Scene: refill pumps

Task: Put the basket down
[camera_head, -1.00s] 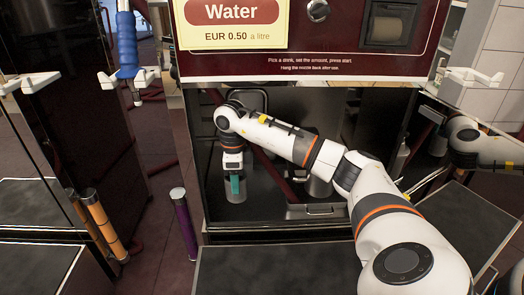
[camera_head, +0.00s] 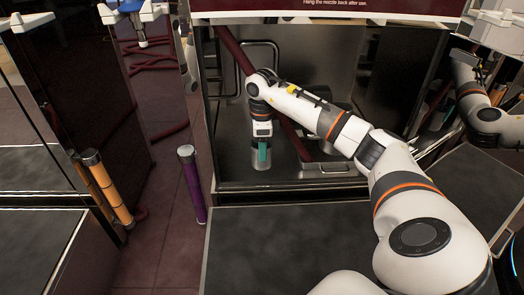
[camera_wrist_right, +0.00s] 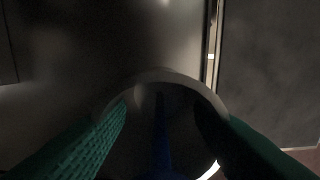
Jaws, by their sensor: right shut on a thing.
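My right gripper (camera_head: 262,153) points down inside the dark bay of the drink machine. Its green fingers are shut on a small grey cylindrical container (camera_head: 261,166), low over the bay floor. In the right wrist view the container's round rim (camera_wrist_right: 165,75) shows between the two green fingers (camera_wrist_right: 165,140), with a dark inside and a blue stripe. I cannot tell whether the container touches the floor. Nothing clearly looks like a woven basket. My left gripper is not in view.
The bay has a metal tray with a handle (camera_head: 325,168) at its front right. A dark counter top (camera_head: 285,245) lies in front. A purple post (camera_head: 192,185) and an orange post (camera_head: 108,188) stand at left. A dark red hose (camera_head: 235,50) hangs in the bay.

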